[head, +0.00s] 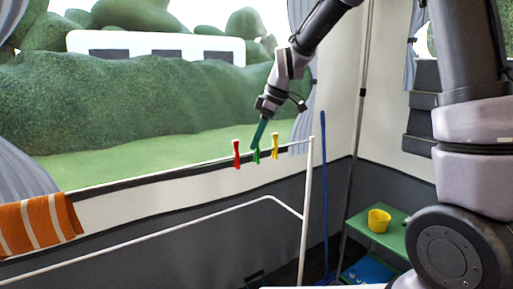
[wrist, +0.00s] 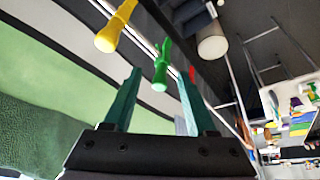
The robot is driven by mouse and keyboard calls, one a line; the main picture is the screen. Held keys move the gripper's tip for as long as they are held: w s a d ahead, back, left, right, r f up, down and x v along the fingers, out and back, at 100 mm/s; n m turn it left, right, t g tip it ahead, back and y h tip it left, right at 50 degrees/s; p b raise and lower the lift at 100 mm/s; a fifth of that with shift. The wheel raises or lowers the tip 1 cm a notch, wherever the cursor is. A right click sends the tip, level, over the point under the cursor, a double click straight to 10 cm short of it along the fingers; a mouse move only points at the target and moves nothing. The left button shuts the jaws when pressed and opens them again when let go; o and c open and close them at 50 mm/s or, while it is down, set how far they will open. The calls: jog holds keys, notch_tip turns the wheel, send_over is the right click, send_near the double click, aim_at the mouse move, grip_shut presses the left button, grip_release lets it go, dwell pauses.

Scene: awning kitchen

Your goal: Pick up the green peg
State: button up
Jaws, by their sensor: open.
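The green peg (head: 256,157) hangs on the thin white line, between the red peg (head: 237,153) and the yellow peg (head: 275,147). My gripper (head: 256,146) comes down from above with its teal fingers at the top of the green peg. In the wrist view the green peg (wrist: 161,68) shows in the gap between the two open fingertips (wrist: 160,74), and nothing is clamped. The yellow peg (wrist: 116,27) is outside the left finger. The red peg (wrist: 192,74) is partly hidden near the right fingertip.
A white rail (head: 306,205) stands below the pegs, and a blue pole (head: 323,190) is to its right. A yellow pot (head: 379,220) stands on a green shelf (head: 396,235). An orange striped towel (head: 38,224) hangs at the left. The window is behind the line.

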jog(key=shift+a+f, duration=0.2)
jog(key=shift+f, duration=0.25)
jog(key=shift+c, duration=0.4)
grip_shut()
jog(key=shift+w+r, duration=0.1)
